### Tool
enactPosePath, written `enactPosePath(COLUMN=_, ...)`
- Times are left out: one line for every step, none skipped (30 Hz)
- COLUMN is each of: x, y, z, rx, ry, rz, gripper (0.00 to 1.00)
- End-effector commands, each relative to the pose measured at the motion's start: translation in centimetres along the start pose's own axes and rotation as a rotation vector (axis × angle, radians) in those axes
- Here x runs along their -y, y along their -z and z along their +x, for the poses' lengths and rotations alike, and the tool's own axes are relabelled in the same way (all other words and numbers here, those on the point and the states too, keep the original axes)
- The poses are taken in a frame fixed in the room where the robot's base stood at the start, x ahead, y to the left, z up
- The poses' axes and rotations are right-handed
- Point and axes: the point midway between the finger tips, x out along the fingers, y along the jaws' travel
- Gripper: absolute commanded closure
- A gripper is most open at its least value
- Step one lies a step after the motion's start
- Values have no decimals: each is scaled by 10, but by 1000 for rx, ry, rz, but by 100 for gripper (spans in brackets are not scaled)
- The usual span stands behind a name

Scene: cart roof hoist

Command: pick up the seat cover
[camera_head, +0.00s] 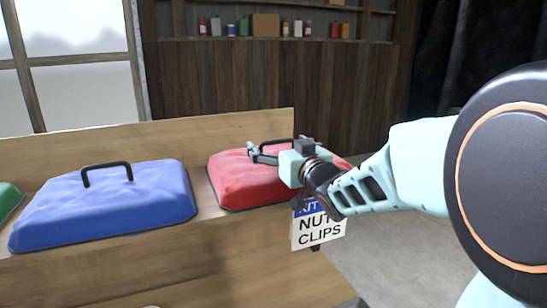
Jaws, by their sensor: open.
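A red seat cover (238,184) with a black handle (277,143) on top lies at the right end of the wooden bench. A blue cover (110,205) with a black handle (106,168) lies left of it, and part of a green cover (8,199) shows at the left edge. The task does not say which one is meant. My gripper (252,151) is open over the red cover, with its fingers close to the handle. The gripper body hides part of the red cover and handle. I cannot tell whether the fingers touch the handle.
The bench has a raised wooden back (160,139) behind the covers. A sign (318,229) reading "NUT CLIPS" hangs at its right end. Shelves with bottles and a box (265,25) stand far behind. Grey floor is free on the right.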

Motion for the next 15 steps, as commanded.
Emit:
enactPosePath(x=-1, y=0, z=0, rx=1, ry=-1, rz=0, gripper=7)
enactPosePath(x=-1, y=0, z=-1, rx=0, ry=0, rz=0, gripper=7)
enactPosePath(x=-1, y=0, z=-1, rx=0, ry=0, rz=0, gripper=7)
enactPosePath(x=-1, y=0, z=-1, rx=0, ry=0, rz=0, gripper=7)
enactPosePath(x=-1, y=0, z=-1, rx=0, ry=0, rz=0, gripper=7)
enactPosePath(x=-1, y=0, z=-1, rx=0, ry=0, rz=0, gripper=7)
enactPosePath(x=-1, y=0, z=-1, rx=0, ry=0, rz=0, gripper=7)
enactPosePath(x=-1, y=0, z=-1, rx=0, ry=0, rz=0, gripper=7)
enactPosePath(x=-1, y=0, z=-1, rx=0, ry=0, rz=0, gripper=10)
enactPosePath(x=-1, y=0, z=-1, rx=0, ry=0, rz=0, gripper=13)
enactPosePath(x=0, y=0, z=0, rx=0, ry=0, rz=0, gripper=17)
enactPosePath(x=0, y=0, z=0, rx=0, ry=0, rz=0, gripper=21)
enactPosePath(x=0, y=0, z=0, rx=0, ry=0, rz=0, gripper=24)
enactPosePath(x=0, y=0, z=0, rx=0, ry=0, rz=0, gripper=28)
enactPosePath(x=0, y=0, z=0, rx=0, ry=0, rz=0, gripper=32)
